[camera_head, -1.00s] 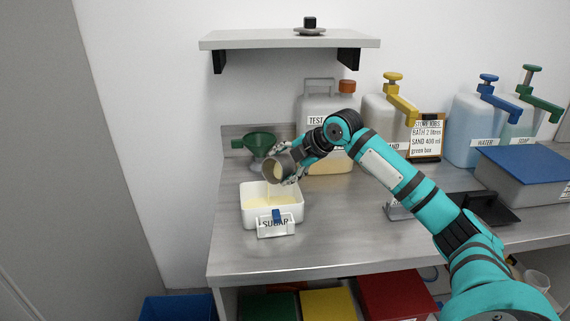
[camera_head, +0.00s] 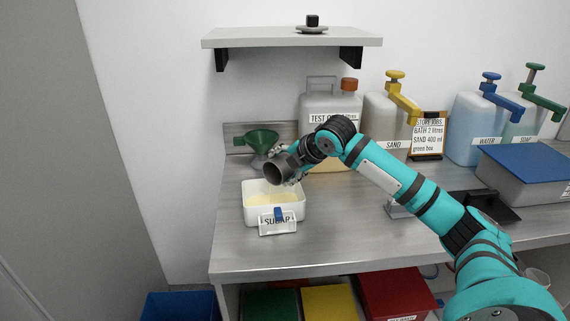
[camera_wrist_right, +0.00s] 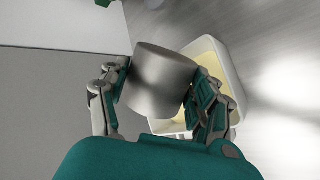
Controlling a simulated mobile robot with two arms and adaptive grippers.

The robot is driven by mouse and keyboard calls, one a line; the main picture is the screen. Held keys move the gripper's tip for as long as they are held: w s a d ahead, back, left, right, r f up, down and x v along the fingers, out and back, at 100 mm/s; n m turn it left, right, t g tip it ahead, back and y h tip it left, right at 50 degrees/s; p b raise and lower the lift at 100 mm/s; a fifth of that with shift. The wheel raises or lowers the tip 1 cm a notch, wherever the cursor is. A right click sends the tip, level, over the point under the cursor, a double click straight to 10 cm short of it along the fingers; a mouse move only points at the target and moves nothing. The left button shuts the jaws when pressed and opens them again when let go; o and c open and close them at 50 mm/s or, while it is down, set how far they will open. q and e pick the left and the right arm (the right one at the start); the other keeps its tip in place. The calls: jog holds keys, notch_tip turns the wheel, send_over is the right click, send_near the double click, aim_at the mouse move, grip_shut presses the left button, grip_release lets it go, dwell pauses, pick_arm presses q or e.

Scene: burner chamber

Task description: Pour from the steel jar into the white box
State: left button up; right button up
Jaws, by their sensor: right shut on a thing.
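The steel jar (camera_head: 276,172) is tilted over the white box (camera_head: 290,212), its dark mouth facing down and left. No stream shows from its mouth now. My right gripper (camera_head: 290,168) is shut on the jar; in the right wrist view the gripper (camera_wrist_right: 158,92) has its fingers on both sides of the jar (camera_wrist_right: 160,78). The white box stands on the steel bench and holds pale yellow contents (camera_head: 270,199). A "SUGAR" label (camera_head: 278,226) with a blue clip is on its front. My left gripper is not in view.
A test oil can (camera_head: 330,108), a sand container (camera_head: 385,120) and a job sign (camera_head: 428,135) stand along the back. A shelf (camera_head: 290,38) hangs above. The bench front (camera_head: 330,240) is clear.

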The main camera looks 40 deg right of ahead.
jog(key=shift+a+r, duration=0.1)
jog(key=shift+a, duration=0.05)
jog(key=shift+d+r+y+p, duration=0.3)
jog(key=shift+p, duration=0.95)
jog(key=shift+d+m+y+p, duration=0.2)
jog(key=shift+m+y+p, duration=0.2)
jog(key=shift+p, duration=0.35)
